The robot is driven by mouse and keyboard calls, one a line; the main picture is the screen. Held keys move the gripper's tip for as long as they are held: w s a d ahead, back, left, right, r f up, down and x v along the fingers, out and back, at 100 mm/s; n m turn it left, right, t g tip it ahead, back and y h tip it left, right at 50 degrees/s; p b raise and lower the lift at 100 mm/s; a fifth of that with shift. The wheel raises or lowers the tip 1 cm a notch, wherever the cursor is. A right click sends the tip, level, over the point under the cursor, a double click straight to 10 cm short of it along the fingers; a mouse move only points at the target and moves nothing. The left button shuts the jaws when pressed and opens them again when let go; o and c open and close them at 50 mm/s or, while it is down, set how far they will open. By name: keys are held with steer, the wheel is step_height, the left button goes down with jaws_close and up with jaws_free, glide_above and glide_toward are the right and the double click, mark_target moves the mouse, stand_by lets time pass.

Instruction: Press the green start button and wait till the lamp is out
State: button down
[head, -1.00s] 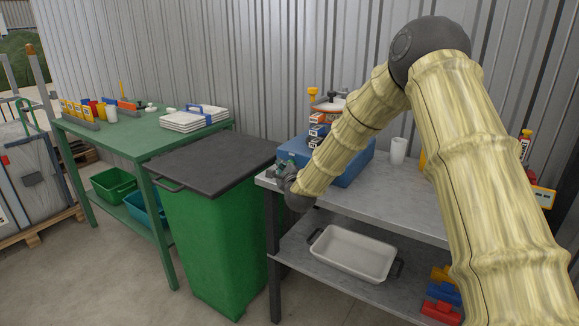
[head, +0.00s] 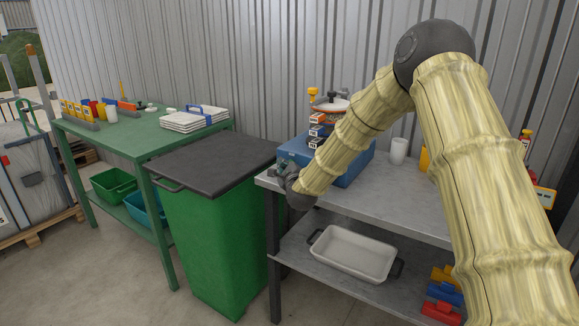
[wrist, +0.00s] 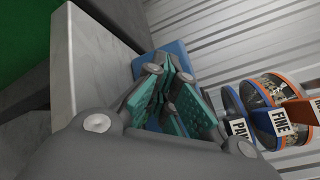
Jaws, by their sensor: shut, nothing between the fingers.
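A blue box-shaped machine (head: 352,170) stands on the grey metal table, partly behind my arm. A stack of round sieves (head: 328,108) with labels sits on it; the wrist view shows sieves marked FINE (wrist: 280,122) and PAN. A yellow-topped post (head: 313,92) rises beside the stack; I cannot tell whether it is the lamp or lit. My gripper (head: 284,172) is at the machine's left front, above the table's left end. In the wrist view its teal fingers (wrist: 173,78) are shut and empty, with the blue casing (wrist: 176,52) behind them. I see no green button; contact is unclear.
A green bin (head: 215,225) with a dark lid stands left of the metal table (head: 405,192). A white cup (head: 398,150) stands right of the machine. A white tray (head: 352,254) is on the lower shelf. A green table (head: 130,138) is farther left.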

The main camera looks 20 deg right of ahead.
steer(key=shift+s+a, duration=0.6)
steer(key=shift+a, duration=0.1)
stand_by(0.3)
steer(key=s+a, duration=0.1)
steer(key=a, duration=0.1)
steer(key=s+a, duration=0.2)
steer(key=shift+b, duration=0.4)
stand_by(0.7)
